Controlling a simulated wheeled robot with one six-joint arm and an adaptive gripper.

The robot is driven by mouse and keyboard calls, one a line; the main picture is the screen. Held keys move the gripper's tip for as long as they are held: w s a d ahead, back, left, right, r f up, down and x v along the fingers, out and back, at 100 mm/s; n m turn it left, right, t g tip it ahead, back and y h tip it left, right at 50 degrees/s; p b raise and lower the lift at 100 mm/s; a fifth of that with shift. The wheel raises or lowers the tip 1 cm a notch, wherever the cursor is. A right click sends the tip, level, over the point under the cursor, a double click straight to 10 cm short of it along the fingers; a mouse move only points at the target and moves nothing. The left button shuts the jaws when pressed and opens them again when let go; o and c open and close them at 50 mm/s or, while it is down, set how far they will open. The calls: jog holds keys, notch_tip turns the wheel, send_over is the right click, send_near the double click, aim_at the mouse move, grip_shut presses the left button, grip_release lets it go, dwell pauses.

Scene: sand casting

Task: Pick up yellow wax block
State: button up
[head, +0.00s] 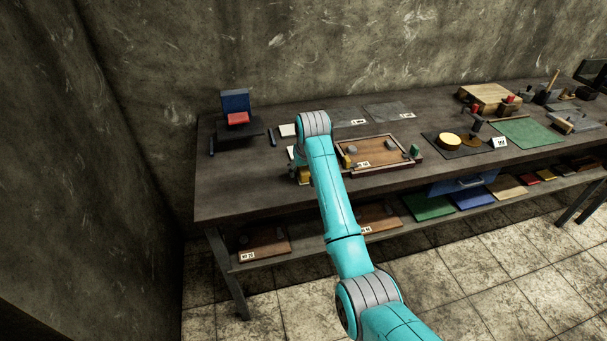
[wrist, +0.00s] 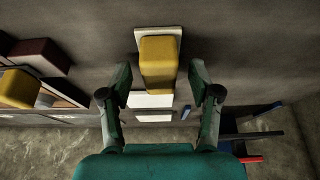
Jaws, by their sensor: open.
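The yellow wax block (wrist: 158,62) shows in the wrist view on a small white plate (wrist: 140,36). My gripper (wrist: 159,78) is open, with one finger to the left of the block and one to the right. Gaps show between the block and both fingers; how far the fingertips reach along it is unclear. In the head view a yellow block (head: 304,176) shows at the left side of my arm, near the table's front edge. My arm largely hides the gripper there.
A wooden-framed tray (head: 385,166) lies right of my arm, with a second yellow piece (head: 347,161) at its left edge. A blue and red stand (head: 236,104) is at the back left. White cards (head: 288,130) lie beside the arm.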

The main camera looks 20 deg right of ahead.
aim_at(304, 169)
jog(key=shift+w+f, duration=0.1)
jog(key=shift+f, duration=0.2)
grip_shut()
jog(key=shift+r, duration=0.1)
notch_tip(304, 169, up, 10)
jog(key=shift+f, duration=0.1)
dwell(0.4)
jog(key=c, duration=0.8)
grip_release()
jog(key=c, duration=0.3)
